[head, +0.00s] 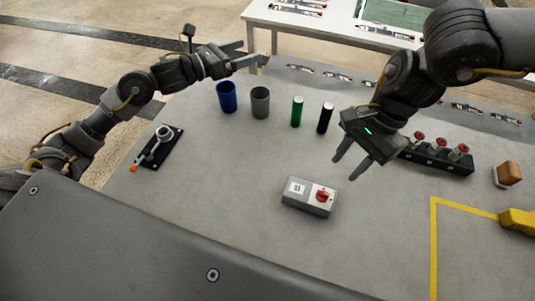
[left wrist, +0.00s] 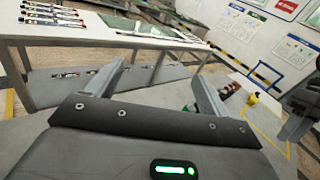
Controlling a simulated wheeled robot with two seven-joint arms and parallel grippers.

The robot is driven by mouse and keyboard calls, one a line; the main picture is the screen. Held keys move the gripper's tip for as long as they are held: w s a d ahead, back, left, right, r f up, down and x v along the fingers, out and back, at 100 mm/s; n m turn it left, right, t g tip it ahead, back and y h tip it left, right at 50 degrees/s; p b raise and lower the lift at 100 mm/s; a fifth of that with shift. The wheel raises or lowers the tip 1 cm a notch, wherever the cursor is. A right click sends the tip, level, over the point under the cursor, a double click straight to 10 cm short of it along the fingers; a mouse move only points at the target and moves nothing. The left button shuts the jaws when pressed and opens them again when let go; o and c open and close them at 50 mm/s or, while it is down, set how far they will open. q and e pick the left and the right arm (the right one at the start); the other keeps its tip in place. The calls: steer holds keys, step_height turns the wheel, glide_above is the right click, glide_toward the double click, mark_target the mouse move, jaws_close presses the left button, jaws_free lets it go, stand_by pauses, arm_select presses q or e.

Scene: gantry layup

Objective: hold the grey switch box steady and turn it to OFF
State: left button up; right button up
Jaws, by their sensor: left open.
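The grey switch box (head: 308,197) lies on the grey table in the middle of the head view. It has a white label on its left part and a red rotary knob (head: 323,195) on its right part. My right gripper (head: 345,168) is above and to the right of the box, apart from it, with its two fingers spread and nothing between them. My left gripper (head: 257,60) is at the far left edge of the table, beyond the cups, open and empty. Its spread fingers also show in the left wrist view (left wrist: 155,82).
A blue cup (head: 227,97), a grey cup (head: 260,102), a green cylinder (head: 297,112) and a black cylinder (head: 325,118) stand behind the box. A lever on a black plate (head: 157,148) is left. A black block with red knobs (head: 437,156) is right. Table around the box is clear.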

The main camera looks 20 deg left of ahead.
arm_select(q)
steer(key=s+d+f+m+g+h, duration=0.3)
steer(key=s+d+f+m+g, duration=0.45)
steer(key=s+d, duration=0.3)
steer(key=m+g, duration=0.5)
steer(key=g, duration=0.2)
glide_toward(304, 191)
steer(key=shift+t+y, duration=0.25)
steer(key=shift+y, duration=0.05)
steer(key=x, duration=1)
steer(key=shift+s+d+r, duration=0.1)
steer(key=shift+s+d, duration=0.05)
steer(key=shift+d, duration=0.15)
